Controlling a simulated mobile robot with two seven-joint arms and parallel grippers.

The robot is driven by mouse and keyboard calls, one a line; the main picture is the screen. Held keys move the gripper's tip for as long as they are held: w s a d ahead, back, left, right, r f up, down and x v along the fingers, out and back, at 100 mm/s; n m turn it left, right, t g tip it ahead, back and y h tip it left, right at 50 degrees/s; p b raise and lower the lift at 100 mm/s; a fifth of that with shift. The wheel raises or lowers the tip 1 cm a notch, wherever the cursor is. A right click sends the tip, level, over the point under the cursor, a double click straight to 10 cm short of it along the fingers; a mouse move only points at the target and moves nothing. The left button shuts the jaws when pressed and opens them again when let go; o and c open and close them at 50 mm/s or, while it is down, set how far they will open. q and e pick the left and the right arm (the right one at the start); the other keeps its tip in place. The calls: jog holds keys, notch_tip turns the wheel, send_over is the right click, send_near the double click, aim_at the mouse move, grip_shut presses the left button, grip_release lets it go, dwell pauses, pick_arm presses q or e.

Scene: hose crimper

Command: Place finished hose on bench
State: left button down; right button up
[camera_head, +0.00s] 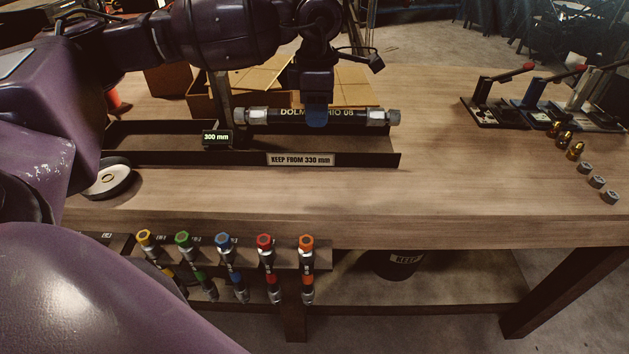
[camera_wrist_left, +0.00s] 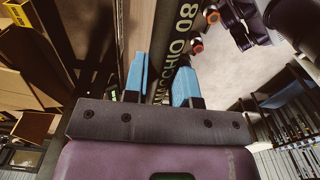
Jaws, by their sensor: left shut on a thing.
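The finished hose (camera_head: 265,116) is a black tube lettered "DOLMACCHIO 08", with a metal fitting at each end. It lies level, left to right, in the head view. My left gripper (camera_head: 317,119), with blue fingers, comes down from above and is shut on it right of its middle. In the left wrist view the hose (camera_wrist_left: 172,55) passes between the blue fingers of the left gripper (camera_wrist_left: 163,80). The hose appears above the dark tray on the wooden bench (camera_head: 440,185); I cannot tell whether it touches anything below. My right gripper is not in view.
The dark tray (camera_head: 365,159) has labels "300 mm" (camera_head: 216,137) and "KEEP FROM 330 mm" (camera_head: 301,160). Cardboard boxes (camera_head: 255,80) stand behind. Lever tools (camera_head: 535,110), brass fittings (camera_head: 565,138) and grey nuts (camera_head: 597,182) are at right. Colored-end hoses (camera_head: 264,265) hang in front. The bench's right middle is clear.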

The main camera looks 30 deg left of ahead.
pick_arm(q)
send_over(317, 188)
notch_tip(317, 188, down, 10)
jog(key=shift+f, duration=3.3)
jog(key=shift+f, duration=0.15)
jog(key=c, duration=0.9)
grip_release()
jog(key=shift+c, duration=0.2)
